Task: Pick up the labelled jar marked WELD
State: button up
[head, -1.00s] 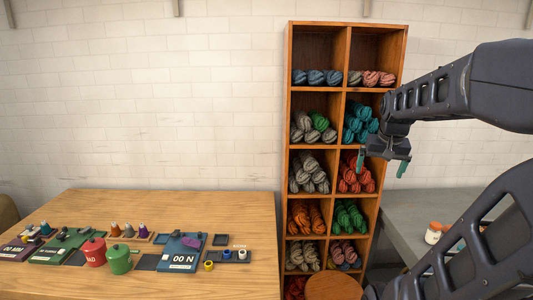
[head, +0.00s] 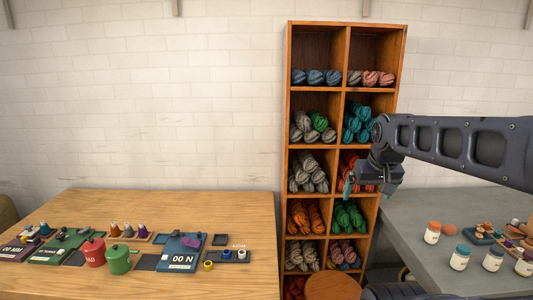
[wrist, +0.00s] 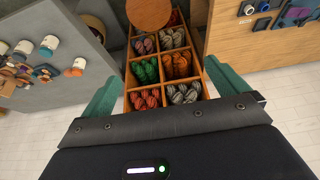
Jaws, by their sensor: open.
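Several white labelled jars stand on the grey table at the right in the head view: one with an orange lid (head: 432,233), one with a teal lid (head: 460,259), one with a dark blue lid (head: 493,259), and another (head: 524,263) at the right edge. Their labels are too small to read, so I cannot tell which is marked WELD. In the wrist view the orange-lidded jar (wrist: 75,68) and others show at the upper left. My gripper (head: 369,187) is open and empty, in front of the shelf, left of and above the jars. Its fingers (wrist: 163,72) have only air between them.
A wooden cubby shelf (head: 345,145) of wool skeins stands behind my gripper. A round wooden stool top (head: 333,286) is below. The grey table (head: 405,222) also carries a cluttered tray (head: 480,236). A wooden table (head: 120,205) with pots and boards is at left.

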jog(key=c, duration=0.4)
jog(key=shift+o, duration=0.2)
